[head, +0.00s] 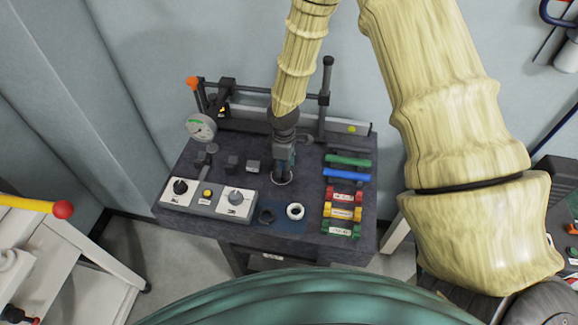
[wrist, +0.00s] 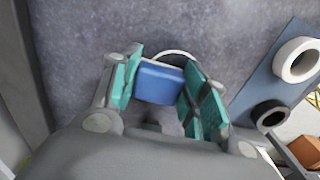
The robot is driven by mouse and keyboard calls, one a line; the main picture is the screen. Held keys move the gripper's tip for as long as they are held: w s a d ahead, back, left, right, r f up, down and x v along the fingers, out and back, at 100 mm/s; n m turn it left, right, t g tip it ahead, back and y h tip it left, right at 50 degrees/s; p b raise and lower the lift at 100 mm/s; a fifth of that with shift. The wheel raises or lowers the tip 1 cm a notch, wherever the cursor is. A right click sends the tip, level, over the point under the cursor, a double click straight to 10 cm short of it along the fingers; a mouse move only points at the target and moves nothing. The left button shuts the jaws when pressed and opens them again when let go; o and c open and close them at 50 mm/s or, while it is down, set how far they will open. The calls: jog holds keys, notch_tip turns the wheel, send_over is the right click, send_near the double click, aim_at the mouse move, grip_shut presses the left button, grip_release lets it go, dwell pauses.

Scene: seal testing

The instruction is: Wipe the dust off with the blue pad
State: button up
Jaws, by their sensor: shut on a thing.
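The blue pad (wrist: 160,82) sits between the two teal fingers of my gripper (wrist: 163,88) in the wrist view, and the gripper is shut on it. In the head view my gripper (head: 283,162) points down at the middle of the dark test bench (head: 225,160), low over its top. The pad is mostly hidden there. A thin white circle (head: 281,181) shows on the bench under the gripper, and its arc also shows beyond the pad in the wrist view (wrist: 176,53). I cannot make out dust clearly, nor whether the pad touches the surface.
A dial gauge (head: 201,127) and a rail frame stand at the back. Knob boxes (head: 236,200) are at front left. A black ring (head: 267,216) and a white ring (head: 295,211) lie on a blue mat. Several coloured handled blocks (head: 343,212) line the right side.

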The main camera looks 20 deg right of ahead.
aim_at(272, 170)
jog(key=shift+w+a+f, duration=0.1)
jog(key=shift+w+a, duration=0.5)
jog(key=shift+a, duration=0.25)
jog(key=shift+w+a, duration=0.55)
jog(key=shift+a, duration=0.3)
jog(key=shift+r+p, duration=2.05)
jog(key=shift+r, duration=0.95)
notch_tip(272, 170, up, 3)
jog(key=shift+p, duration=1.05)
